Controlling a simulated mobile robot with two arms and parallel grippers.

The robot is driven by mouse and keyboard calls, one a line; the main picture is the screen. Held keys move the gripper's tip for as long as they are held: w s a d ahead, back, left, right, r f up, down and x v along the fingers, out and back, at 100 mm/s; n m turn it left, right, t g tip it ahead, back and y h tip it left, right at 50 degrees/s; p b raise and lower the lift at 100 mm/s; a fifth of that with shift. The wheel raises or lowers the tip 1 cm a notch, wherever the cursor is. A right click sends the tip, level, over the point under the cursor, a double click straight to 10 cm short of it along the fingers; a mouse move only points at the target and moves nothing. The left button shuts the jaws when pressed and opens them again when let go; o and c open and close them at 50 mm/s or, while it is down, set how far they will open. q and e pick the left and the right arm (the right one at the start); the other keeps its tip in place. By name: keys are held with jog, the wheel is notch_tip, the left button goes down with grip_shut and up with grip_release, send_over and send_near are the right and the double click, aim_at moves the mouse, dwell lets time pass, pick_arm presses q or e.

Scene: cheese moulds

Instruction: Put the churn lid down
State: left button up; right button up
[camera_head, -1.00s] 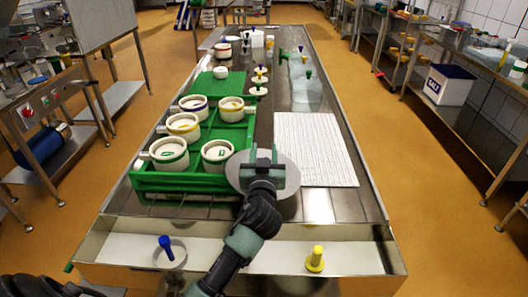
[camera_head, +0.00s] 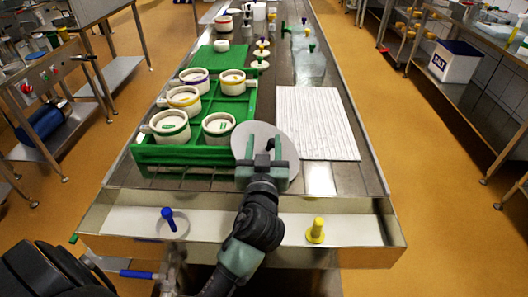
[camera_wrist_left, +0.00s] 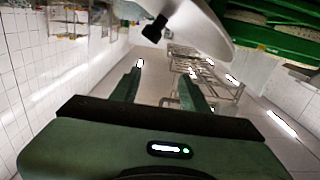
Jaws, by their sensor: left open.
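The churn lid, a pale grey disc (camera_head: 264,129), shows at the front of the table, right of the green rack. It also shows at the top of the left wrist view (camera_wrist_left: 200,35), with a black knob (camera_wrist_left: 153,30) on its face. My left gripper (camera_head: 264,150) overlaps the disc in the head view. In the left wrist view its two fingers (camera_wrist_left: 162,78) are apart with nothing between them, and the knob is beyond their tips. I cannot tell whether the lid touches the table. My right gripper does not show.
The green rack (camera_head: 190,153) holds several white moulds. A white ribbed mat (camera_head: 315,122) lies to the right. A tray along the front edge has a blue-handled piece (camera_head: 168,217) and a yellow one (camera_head: 316,231). Bare metal table shows right of the mat.

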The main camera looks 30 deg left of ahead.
aim_at(273, 141)
pick_arm(q)
jog(key=shift+o, duration=0.4)
jog(key=shift+v, duration=0.9)
jog(key=d+f+m+p, duration=0.1)
jog(key=p, duration=0.1)
jog(key=w+f+m+p, duration=0.1)
jog(key=p, duration=0.1)
jog(key=w+d+f+m+y+p, duration=0.1)
jog(key=p, duration=0.1)
jog(key=shift+d+m+g, duration=0.35)
jog(key=shift+m+g, duration=0.05)
jog(key=shift+f+p, duration=0.3)
jog(key=shift+f, duration=0.1)
jog(key=shift+w+a+f+m, duration=0.1)
jog(key=shift+w+a+m, duration=0.1)
jog(key=shift+w+m, duration=0.1)
jog(key=p+x, duration=0.3)
jog(key=x, duration=0.3)
jog(key=shift+a, duration=0.3)
jog(key=shift+w+a+f, duration=0.1)
jog(key=shift+w+f, duration=0.05)
jog(key=shift+w, duration=0.15)
grip_shut()
